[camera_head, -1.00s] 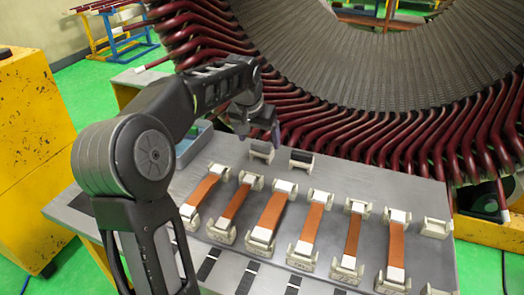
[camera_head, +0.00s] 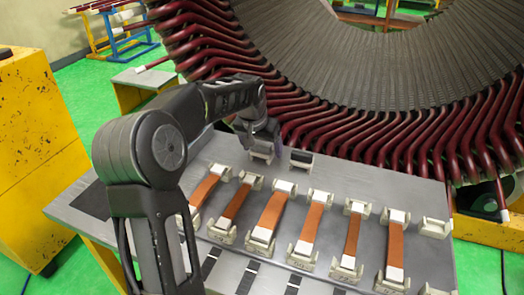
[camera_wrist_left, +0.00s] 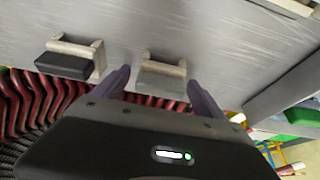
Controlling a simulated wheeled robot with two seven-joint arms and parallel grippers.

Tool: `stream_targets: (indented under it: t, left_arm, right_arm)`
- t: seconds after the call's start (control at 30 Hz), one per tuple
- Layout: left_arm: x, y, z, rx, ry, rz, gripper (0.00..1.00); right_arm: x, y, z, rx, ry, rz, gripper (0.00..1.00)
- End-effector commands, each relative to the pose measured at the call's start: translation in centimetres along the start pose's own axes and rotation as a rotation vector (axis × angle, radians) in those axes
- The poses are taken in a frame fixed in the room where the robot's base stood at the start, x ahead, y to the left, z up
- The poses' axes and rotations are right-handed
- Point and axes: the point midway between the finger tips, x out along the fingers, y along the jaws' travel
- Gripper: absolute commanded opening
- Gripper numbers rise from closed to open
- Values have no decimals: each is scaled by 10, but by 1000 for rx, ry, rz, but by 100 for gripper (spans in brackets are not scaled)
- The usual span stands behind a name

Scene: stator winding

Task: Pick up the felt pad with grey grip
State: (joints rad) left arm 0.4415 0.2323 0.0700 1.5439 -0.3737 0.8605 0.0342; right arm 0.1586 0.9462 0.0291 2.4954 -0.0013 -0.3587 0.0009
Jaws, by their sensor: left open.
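The felt pad with grey grip (camera_wrist_left: 162,84) sits in a pale holder near the back edge of the workbench. In the wrist view it lies between the two fingertips of my left gripper (camera_wrist_left: 160,88), with no clear contact. In the head view my left gripper (camera_head: 264,140) is above and around this pad's holder (camera_head: 262,157), and its fingers hide most of the pad. The left gripper is open. A second pad with a black grip (camera_head: 301,157) stands in a like holder to the right; it also shows in the wrist view (camera_wrist_left: 62,65). My right gripper is out of view.
Several orange-brown strips with white ends (camera_head: 270,215) rest in pale holders across the grey workbench (camera_head: 340,178). The large stator with dark red coil ends (camera_head: 400,130) rises close behind the bench. A yellow cabinet (camera_head: 35,165) stands at the left.

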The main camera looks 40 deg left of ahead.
Motion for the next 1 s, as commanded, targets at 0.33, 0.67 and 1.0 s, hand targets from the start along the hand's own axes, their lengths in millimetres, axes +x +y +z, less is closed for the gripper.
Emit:
stream_targets:
  t: [0.33, 0.67, 1.0]
  left_arm:
    - [0, 0, 0, 0, 0, 0, 79]
    - [0, 0, 0, 0, 0, 0, 52]
    - [0, 0, 0, 0, 0, 0, 25]
  right_arm:
    - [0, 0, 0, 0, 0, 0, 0]
    - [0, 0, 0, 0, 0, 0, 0]
    - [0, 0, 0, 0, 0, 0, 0]
